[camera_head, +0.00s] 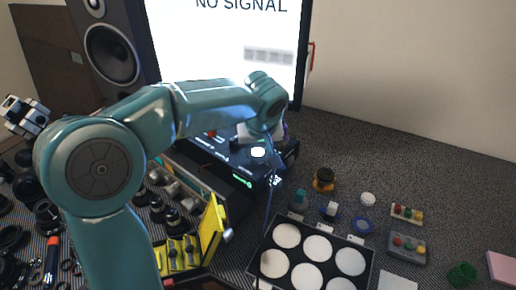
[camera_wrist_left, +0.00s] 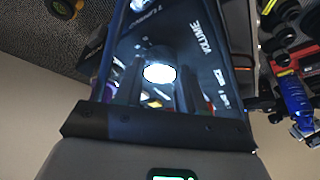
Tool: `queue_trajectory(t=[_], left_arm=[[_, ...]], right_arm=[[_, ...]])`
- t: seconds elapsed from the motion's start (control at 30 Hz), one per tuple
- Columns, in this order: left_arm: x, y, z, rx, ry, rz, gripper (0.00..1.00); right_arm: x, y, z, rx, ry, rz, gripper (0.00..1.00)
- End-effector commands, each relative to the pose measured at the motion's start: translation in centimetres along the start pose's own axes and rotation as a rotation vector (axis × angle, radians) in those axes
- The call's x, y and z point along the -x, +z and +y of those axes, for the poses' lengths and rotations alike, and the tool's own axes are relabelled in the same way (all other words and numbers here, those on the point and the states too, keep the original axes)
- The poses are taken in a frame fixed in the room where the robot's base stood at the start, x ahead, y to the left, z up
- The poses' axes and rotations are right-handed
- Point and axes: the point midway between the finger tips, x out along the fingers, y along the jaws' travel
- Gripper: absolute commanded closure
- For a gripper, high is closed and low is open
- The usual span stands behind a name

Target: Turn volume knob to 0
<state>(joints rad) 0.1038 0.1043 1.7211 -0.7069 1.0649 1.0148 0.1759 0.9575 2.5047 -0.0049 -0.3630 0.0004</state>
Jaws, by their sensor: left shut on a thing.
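A dark device (camera_head: 222,150) with lit markings on its panel stands below the monitor. In the left wrist view, its panel carries the label VOLUME (camera_wrist_left: 202,40). My left gripper (camera_head: 266,158) is down at the device's panel, and its fingers are dark and hard to make out. In the left wrist view, my left gripper (camera_wrist_left: 158,88) is beside the VOLUME label, shut on what appears to be the volume knob. The knob is mostly hidden, with a bright white oval over that spot. I cannot read the knob's setting. My right gripper is not in view.
A monitor (camera_head: 220,50) reading NO SIGNAL and a speaker (camera_head: 110,52) stand behind. A black tray (camera_head: 262,240) of white discs lies to the front right. Small coloured parts, including a button box (camera_head: 406,247), lie right of it. Lens parts crowd the left.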

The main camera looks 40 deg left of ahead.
Motion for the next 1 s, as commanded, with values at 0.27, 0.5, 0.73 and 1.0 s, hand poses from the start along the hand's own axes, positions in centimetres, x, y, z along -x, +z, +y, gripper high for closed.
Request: queue_trajectory(t=[0.27,0.5,0.73,1.0], left_arm=[[0.0,0.0,0.0,0.001,0.000,-0.001,0.35],[0.8,0.0,0.0,0.000,0.001,0.001,0.35],[5.8,-0.1,0.1,-0.001,0.006,0.004,0.35],[12.8,-0.1,0.1,-0.001,0.005,0.002,0.35]], right_arm=[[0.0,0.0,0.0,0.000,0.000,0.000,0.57],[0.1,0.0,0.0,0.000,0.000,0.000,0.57],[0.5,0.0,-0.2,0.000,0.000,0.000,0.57],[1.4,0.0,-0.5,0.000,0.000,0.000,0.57]])
